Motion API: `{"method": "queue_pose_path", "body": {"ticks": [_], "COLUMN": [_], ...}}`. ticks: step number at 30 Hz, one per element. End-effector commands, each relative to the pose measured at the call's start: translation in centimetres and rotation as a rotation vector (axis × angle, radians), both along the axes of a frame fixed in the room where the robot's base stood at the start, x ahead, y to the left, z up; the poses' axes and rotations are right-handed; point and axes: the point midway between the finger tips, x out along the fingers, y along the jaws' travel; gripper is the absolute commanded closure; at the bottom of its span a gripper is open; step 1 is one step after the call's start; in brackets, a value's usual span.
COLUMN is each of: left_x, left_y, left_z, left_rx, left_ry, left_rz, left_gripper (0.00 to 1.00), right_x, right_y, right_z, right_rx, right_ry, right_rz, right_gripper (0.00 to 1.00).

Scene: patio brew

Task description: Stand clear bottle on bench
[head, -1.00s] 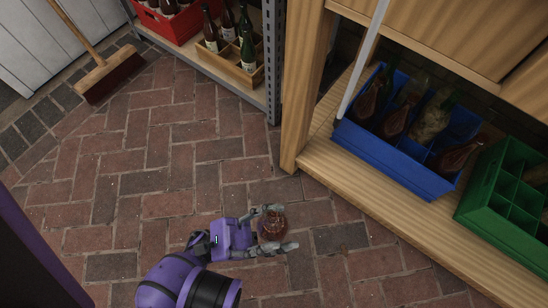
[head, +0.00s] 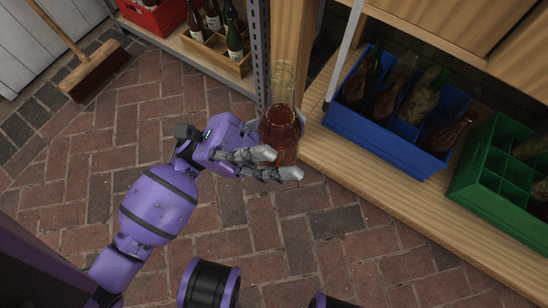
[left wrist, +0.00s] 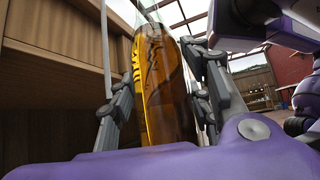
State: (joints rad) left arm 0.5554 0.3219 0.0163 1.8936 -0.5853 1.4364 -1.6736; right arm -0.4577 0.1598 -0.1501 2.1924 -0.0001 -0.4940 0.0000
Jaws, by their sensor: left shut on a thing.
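My left gripper (head: 268,164) is shut on a clear bottle (head: 281,122) with reddish-brown liquid in its lower part and an empty clear neck. The bottle is roughly upright in the head view, held in front of the wooden bench's post, above the brick floor. In the left wrist view the bottle (left wrist: 163,85) stands between the two fingers and its liquid looks amber. The bench's wooden lower shelf (head: 340,163) is just to the right of the bottle. My right gripper is not in view.
A blue crate (head: 385,150) with several bottles and a green crate (head: 490,195) stand on the lower shelf. A pale pole (head: 345,50) leans before the blue crate. A metal rack post (head: 260,50), bottle carrier (head: 232,68), red crate (head: 150,18) and broom (head: 95,72) are at upper left.

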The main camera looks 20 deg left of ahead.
Motion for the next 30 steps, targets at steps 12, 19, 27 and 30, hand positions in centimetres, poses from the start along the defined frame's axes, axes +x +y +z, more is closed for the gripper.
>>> {"method": "queue_pose_path", "body": {"ticks": [12,19,27,30], "left_x": [2.1,2.1,1.0,0.6], "left_y": [0.1,0.4,2.1,2.7], "left_z": [5.9,6.9,9.5,10.5], "left_rx": [-0.001,-0.002,-0.004,-0.003], "left_ry": [-0.004,-0.002,-0.001,-0.002], "left_rz": [-0.157,-0.148,-0.004,0.050], "left_gripper": [0.89,0.89,0.89,0.89], "right_x": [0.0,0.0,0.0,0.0], "right_y": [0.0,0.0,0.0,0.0], "right_z": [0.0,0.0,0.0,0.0], "right_rx": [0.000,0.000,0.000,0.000], "right_ry": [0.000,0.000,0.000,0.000], "right_rz": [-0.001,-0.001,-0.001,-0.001], "right_gripper": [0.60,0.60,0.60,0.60]}}
